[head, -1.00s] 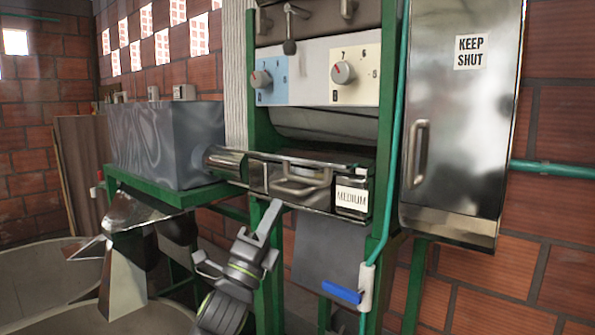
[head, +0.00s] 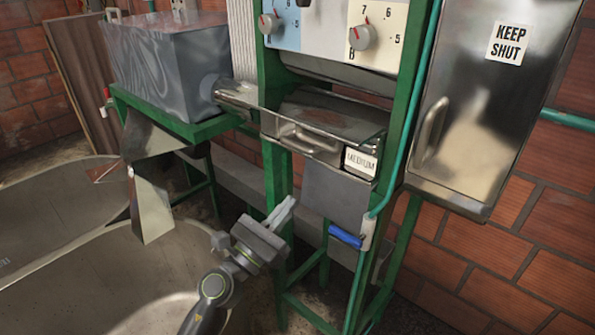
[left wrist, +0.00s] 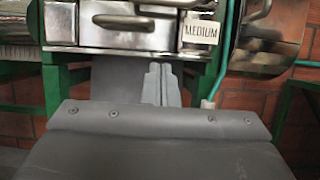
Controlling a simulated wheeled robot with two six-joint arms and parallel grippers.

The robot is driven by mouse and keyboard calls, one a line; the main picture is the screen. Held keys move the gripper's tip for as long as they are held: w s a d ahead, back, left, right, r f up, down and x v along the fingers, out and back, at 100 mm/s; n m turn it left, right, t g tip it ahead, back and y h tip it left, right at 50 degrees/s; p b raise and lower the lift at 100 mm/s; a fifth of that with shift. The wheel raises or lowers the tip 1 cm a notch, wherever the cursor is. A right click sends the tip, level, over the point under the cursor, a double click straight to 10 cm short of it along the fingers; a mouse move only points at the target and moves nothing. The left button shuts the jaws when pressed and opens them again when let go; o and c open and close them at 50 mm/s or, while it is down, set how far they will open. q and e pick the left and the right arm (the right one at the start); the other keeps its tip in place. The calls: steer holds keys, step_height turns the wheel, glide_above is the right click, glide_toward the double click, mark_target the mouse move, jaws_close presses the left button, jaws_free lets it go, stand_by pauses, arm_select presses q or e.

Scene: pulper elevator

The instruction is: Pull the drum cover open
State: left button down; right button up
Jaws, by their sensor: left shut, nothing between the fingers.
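A shiny metal front with a bar handle (head: 308,140) and a MEDIUM label (head: 360,162) sits across the green frame, below a rounded metal drum housing (head: 335,88). No label shows which part is the drum cover. The handled front also shows at the top of the left wrist view (left wrist: 115,27). My left gripper (head: 284,211) is shut and empty, below the handle and apart from it. Its closed fingers also show in the left wrist view (left wrist: 160,84), below the front. My right gripper is not in view.
A metal cabinet marked KEEP SHUT (head: 470,90) with its own handle is at the right. A grey tank (head: 165,70) stands at the left above large metal basins (head: 160,280). A green pipe with a blue lever (head: 345,236) and green legs (head: 280,170) are near my gripper.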

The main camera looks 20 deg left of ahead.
mark_target(301, 123)
arm_select(q)
steer(key=w+d+r+p, duration=0.2)
steer(key=w+r+p, duration=0.4)
steer(key=w+r, duration=0.1)
steer(key=shift+w+d+r+p, duration=0.15)
steer(key=shift+d+r+p, duration=0.2)
steer(key=shift+p, duration=0.05)
steer(key=shift+s+a+r+p, duration=0.2)
steer(key=shift+s+r+p, duration=0.35)
steer(key=shift+r+p, duration=0.3)
